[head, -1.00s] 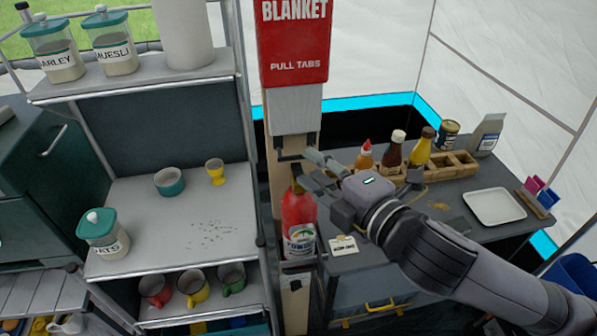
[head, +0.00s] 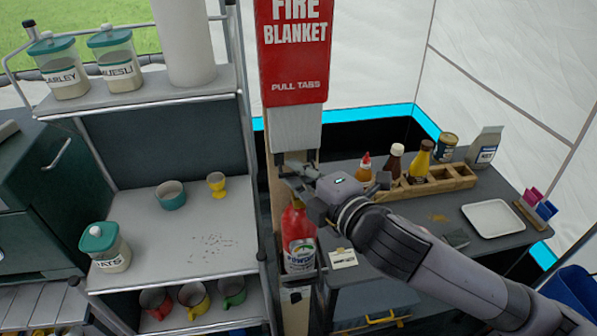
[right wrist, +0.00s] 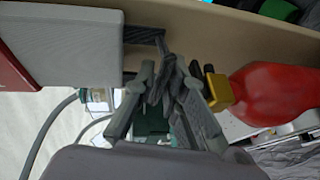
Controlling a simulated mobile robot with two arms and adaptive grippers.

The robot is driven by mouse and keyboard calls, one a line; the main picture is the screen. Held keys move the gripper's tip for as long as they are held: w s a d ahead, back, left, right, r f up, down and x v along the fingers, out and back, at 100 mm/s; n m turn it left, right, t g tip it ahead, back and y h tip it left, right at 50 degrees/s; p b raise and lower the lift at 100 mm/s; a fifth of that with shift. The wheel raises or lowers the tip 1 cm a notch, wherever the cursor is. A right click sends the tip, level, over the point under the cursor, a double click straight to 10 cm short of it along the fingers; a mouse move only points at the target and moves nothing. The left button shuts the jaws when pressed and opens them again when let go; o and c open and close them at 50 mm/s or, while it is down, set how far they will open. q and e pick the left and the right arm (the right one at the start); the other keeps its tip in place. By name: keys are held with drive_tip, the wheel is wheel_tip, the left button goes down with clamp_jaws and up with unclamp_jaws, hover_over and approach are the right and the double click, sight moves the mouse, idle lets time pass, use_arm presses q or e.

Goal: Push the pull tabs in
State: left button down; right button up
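The red fire blanket case (head: 295,60) is mounted on a wooden post, with a pale block (head: 294,130) below it. Dark pull tabs stick out at the block's lower edge, a left one (head: 279,158) and a right one (head: 312,156). In the right wrist view the pale block (right wrist: 70,45) has one dark tab (right wrist: 145,35) reaching toward my fingertips. My right gripper (head: 292,175) is just below the tabs. In the right wrist view its fingertips (right wrist: 165,75) come together, close to the tab; I cannot tell whether they touch it. My left gripper is not in view.
A red extinguisher (head: 298,240) with a yellow top stands right under my gripper. A steel shelf (head: 150,220) with cups and jars is at left. A table at right carries a wooden bottle rack (head: 430,183) and a white tray (head: 493,217).

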clamp_jaws()
idle(0.3)
wheel_tip(320, 180, up, 10)
drive_tip(key=p, duration=0.8)
drive_tip(key=shift+f+p, duration=0.25)
drive_tip(key=shift+p, duration=0.15)
unclamp_jaws()
drive_tip(key=o, duration=0.4)
drive_tip(key=shift+o, duration=0.5)
drive_tip(key=shift+f, duration=0.15)
